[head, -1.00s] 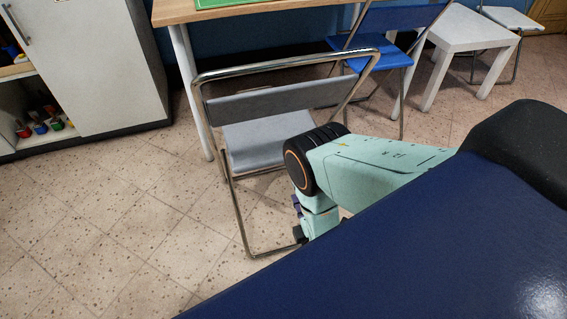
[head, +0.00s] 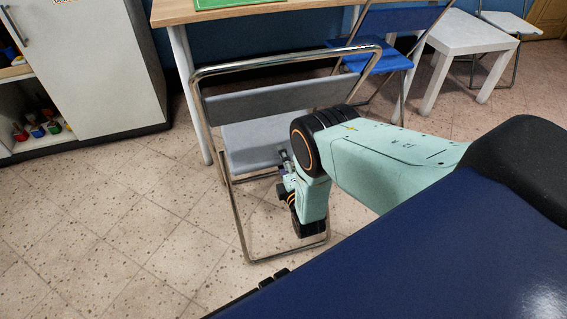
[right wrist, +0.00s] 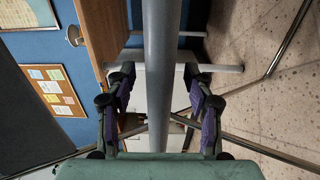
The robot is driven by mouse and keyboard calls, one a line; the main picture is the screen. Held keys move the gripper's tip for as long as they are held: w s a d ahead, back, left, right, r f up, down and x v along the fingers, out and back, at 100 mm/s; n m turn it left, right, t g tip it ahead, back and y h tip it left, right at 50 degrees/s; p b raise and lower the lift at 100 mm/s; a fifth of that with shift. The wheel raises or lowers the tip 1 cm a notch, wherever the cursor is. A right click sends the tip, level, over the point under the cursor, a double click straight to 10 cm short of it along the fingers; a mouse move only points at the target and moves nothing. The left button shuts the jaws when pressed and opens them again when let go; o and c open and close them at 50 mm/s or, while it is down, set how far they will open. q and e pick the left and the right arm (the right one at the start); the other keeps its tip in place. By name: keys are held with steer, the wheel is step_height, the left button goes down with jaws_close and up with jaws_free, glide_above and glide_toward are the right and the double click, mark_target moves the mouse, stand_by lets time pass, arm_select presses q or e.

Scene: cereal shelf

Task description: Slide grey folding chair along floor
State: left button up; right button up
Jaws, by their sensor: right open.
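The grey folding chair (head: 262,101) stands upright on the tiled floor in front of the wooden table, with a chrome tube frame and a grey backrest and seat. My right gripper (head: 284,168) is at the chair, near the seat and inside the outline of the frame, partly hidden by its own wrist. My left gripper is out of view.
The wooden table (head: 176,12) stands behind the chair. A blue folding chair (head: 378,58) and a white side table (head: 470,33) are at the back right. A white cabinet (head: 100,70) is at the left. The floor (head: 95,210) at the left is clear.

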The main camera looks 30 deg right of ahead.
jaws_close()
stand_by(0.5)
stand_by(0.3)
